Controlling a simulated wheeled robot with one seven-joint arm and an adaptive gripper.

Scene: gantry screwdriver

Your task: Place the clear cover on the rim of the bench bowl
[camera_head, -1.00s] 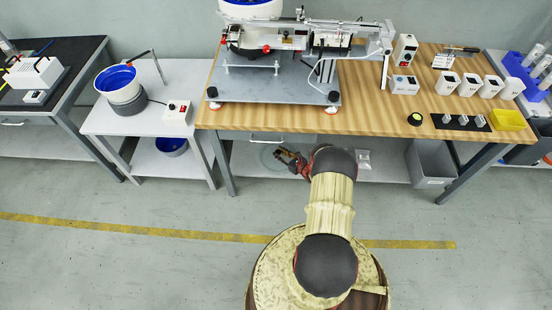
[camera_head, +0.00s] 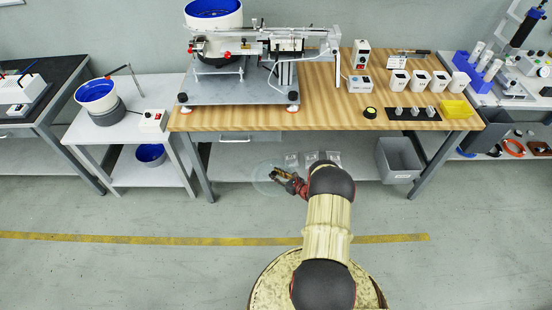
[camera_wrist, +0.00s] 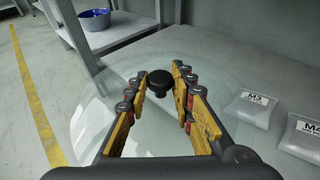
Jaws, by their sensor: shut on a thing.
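The clear cover (camera_head: 262,187) is a see-through disc, faint in the head view, in front of the big bench's lower shelf. In the wrist view it shows as a pale round sheet (camera_wrist: 105,85) with a black knob (camera_wrist: 159,84). My gripper (camera_head: 282,175) is shut on this knob; in the wrist view its yellow-padded fingers (camera_wrist: 162,82) stand at either side of it. The bench bowl (camera_head: 96,92), blue inside with a pale rim, stands on a grey base on the small bench at left, well away from my gripper. Its top looks uncovered.
A second blue bowl (camera_head: 150,153) sits on the small bench's lower shelf. A control box (camera_head: 152,121) and a thin stand (camera_head: 136,82) are near the bench bowl. Labelled bags (camera_wrist: 253,108) lie on the big bench's shelf. A grey bin (camera_head: 397,160) is right. The floor in front is clear.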

